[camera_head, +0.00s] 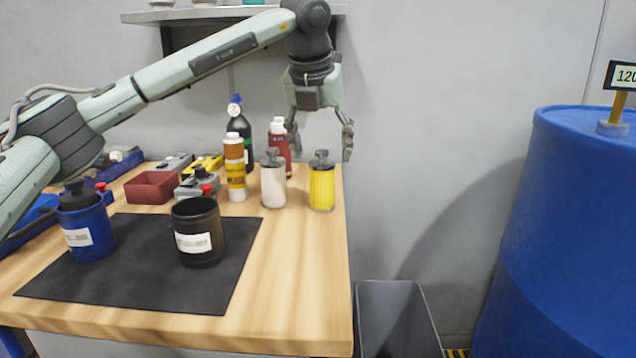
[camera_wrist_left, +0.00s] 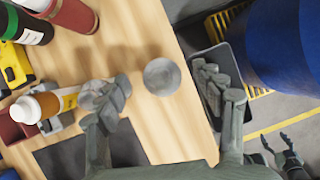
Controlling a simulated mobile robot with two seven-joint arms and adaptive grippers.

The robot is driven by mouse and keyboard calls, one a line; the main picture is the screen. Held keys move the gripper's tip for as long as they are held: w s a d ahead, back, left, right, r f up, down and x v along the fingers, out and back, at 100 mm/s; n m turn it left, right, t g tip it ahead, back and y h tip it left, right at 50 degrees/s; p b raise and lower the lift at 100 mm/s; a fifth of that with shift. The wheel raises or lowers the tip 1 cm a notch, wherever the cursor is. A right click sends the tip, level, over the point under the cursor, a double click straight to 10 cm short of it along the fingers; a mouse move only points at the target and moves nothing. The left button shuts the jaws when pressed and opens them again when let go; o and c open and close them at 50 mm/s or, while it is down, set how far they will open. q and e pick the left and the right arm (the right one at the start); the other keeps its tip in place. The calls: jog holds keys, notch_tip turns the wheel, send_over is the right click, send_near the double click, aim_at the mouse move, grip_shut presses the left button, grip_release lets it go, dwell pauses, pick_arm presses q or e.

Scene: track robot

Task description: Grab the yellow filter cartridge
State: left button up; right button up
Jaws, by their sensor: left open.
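The yellow filter cartridge (camera_head: 321,190) stands upright near the table's right edge, with a grey knobbed cap. In the left wrist view its round grey top (camera_wrist_left: 162,76) is seen from above, between the fingers. My left gripper (camera_head: 320,140) is open and empty, pointing down above and slightly behind it; no contact shows. A white filter cartridge (camera_head: 273,184) stands just left of it; in the wrist view one finger partly covers it. My right gripper (camera_wrist_left: 276,138) shows small in the wrist view's lower right corner, low beyond the table, fingers apart.
A black mat (camera_head: 140,290) holds a blue container (camera_head: 86,228) and a black one (camera_head: 198,235). The front right tabletop is clear. A grey bin (camera_head: 395,310) and blue barrel (camera_head: 560,220) stand right.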

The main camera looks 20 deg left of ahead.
aim_at(323, 162)
pick_arm(q)
jog(key=x, duration=0.6)
jog(key=shift+s+f, duration=0.15)
jog(key=c, duration=1.4)
pick_arm(e)
jog(key=shift+w+f, duration=0.15)
jog(key=shift+f, duration=0.5)
